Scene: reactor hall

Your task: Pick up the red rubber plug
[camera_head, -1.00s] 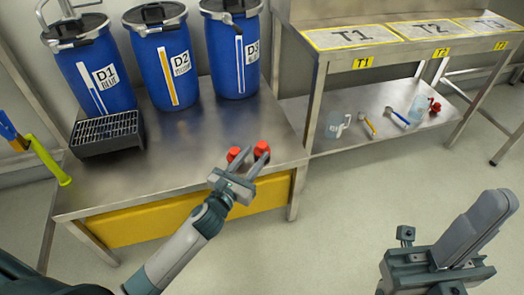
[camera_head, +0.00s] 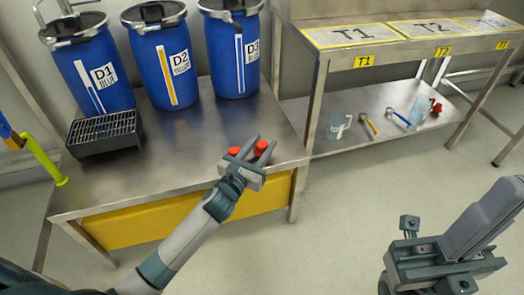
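Two small red pieces show at the front right corner of the steel bench. The left one (camera_head: 233,151) and the right one (camera_head: 261,147) are partly hidden by my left gripper, so I cannot tell which is the red rubber plug or whether they are one object. My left gripper (camera_head: 264,143) is open, its two fingers pointing away over the bench corner around the right red piece. I cannot tell whether it touches. My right gripper (camera_head: 488,217) is at the lower right, far from the bench, partly cut off by the picture edge.
Blue drums D1 (camera_head: 103,97), D2 (camera_head: 183,80) and D3 (camera_head: 222,70) stand at the back of the bench (camera_head: 180,150). A black grated tray (camera_head: 104,142) is at left. The right table's lower shelf (camera_head: 345,106) holds a clear jug (camera_head: 335,127), tools and another red item (camera_head: 436,107).

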